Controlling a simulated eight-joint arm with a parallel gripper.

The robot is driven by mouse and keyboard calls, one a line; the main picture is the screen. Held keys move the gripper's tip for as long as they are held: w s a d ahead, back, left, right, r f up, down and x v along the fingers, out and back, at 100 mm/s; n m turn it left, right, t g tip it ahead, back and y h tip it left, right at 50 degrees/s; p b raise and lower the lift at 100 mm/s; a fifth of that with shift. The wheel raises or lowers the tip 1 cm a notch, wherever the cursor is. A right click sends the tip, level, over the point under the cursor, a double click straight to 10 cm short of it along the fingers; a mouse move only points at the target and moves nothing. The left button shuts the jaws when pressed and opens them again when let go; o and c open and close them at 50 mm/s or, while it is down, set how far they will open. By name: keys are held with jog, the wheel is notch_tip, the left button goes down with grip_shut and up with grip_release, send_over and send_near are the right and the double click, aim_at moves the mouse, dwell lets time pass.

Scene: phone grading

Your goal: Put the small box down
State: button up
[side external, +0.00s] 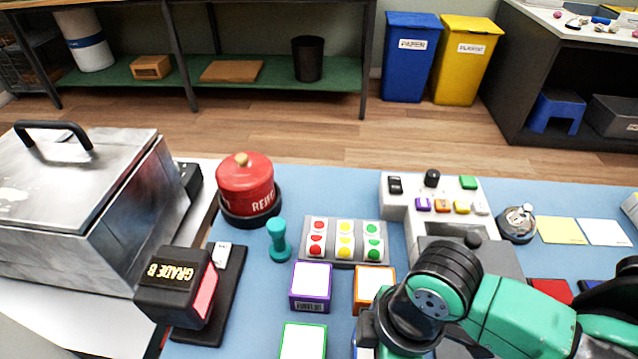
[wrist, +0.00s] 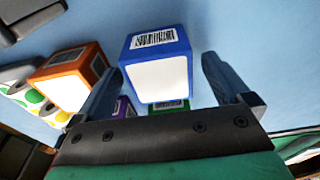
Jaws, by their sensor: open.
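A small blue box (wrist: 157,55) with a white face and a barcode label is in the middle of the wrist view, between the two fingers of my gripper (wrist: 163,68). The fingers are spread, with a visible gap on each side of the box. I cannot tell for certain whether it rests on the mat. In the side view my arm hides my fingers and most of this box. An orange box (side external: 375,284), a purple box (side external: 311,287) and a green box (side external: 303,341) stand near it on the mat.
A teal stamp (side external: 278,240), a red round container (side external: 245,184) and a black "GRADE B" stamp (side external: 178,287) are left. A grey button console (side external: 437,204) stands behind my arm. Blue mat (side external: 330,190) is bare at the back.

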notch_tip(320, 180, up, 12)
jog(key=d+f, duration=0.1)
jog(key=d, duration=0.1)
jog(key=w+d+m+t, duration=0.3)
jog(key=d+m, duration=0.6)
jog(key=d, duration=0.4)
jog(key=w+d+r+m+t+h, duration=0.1)
jog(key=w+d+m+t, duration=0.3)
jog(key=d+m, duration=0.5)
jog(key=d, duration=0.5)
jog(key=shift+d, duration=0.3)
